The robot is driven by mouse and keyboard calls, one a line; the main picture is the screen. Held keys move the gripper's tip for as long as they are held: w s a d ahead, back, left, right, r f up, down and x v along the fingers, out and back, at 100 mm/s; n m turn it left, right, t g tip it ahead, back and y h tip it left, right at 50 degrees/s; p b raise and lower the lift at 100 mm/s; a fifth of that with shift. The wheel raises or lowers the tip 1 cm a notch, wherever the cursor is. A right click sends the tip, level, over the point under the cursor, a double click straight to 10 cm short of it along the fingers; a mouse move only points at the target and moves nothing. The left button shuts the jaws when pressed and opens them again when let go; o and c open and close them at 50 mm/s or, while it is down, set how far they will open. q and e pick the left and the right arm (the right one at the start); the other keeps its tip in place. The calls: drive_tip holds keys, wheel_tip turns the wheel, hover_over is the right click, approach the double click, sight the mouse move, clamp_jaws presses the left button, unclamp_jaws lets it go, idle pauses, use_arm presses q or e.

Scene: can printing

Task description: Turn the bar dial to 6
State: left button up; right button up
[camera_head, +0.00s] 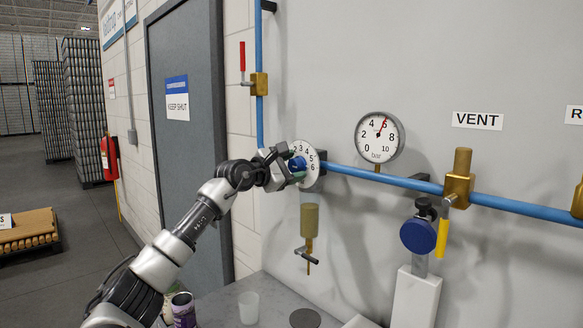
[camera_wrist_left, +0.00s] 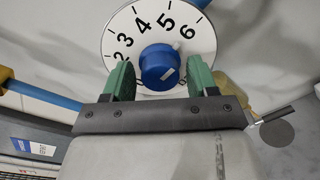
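The bar dial is a round white plate (camera_head: 312,157) with black numbers and a blue knob (camera_head: 297,163), mounted on the blue pipe. In the left wrist view the knob (camera_wrist_left: 159,68) shows a small pale mark at its upper right, roughly towards the 6 on the plate (camera_wrist_left: 148,32). My left gripper (camera_head: 292,165) is at the dial. Its green fingers (camera_wrist_left: 160,75) are open on either side of the knob, with a visible gap each side. My right gripper is not in view.
A brass VENT valve (camera_head: 459,180) with a yellow handle is right of the gauge on the blue pipe (camera_head: 400,181). A brass filter bowl (camera_head: 309,220) hangs below the dial. A blue round part (camera_head: 418,235) stands lower right. A cup (camera_head: 249,307) stands on the counter below.

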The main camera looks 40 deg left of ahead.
use_arm(q)
drive_tip(key=shift+o, duration=0.4)
drive_tip(key=shift+s, duration=0.1)
drive_tip(key=shift+s+a+f+b, duration=0.1)
drive_tip(key=shift+s+f+b, duration=0.05)
drive_tip(key=shift+s+b, duration=0.15)
drive_tip(key=s+b, duration=0.5)
drive_tip(key=s, duration=0.5)
drive_tip(key=shift+a+r+b, duration=0.3)
drive_tip(key=shift+a+b, duration=0.05)
drive_tip(key=shift+a, duration=0.05)
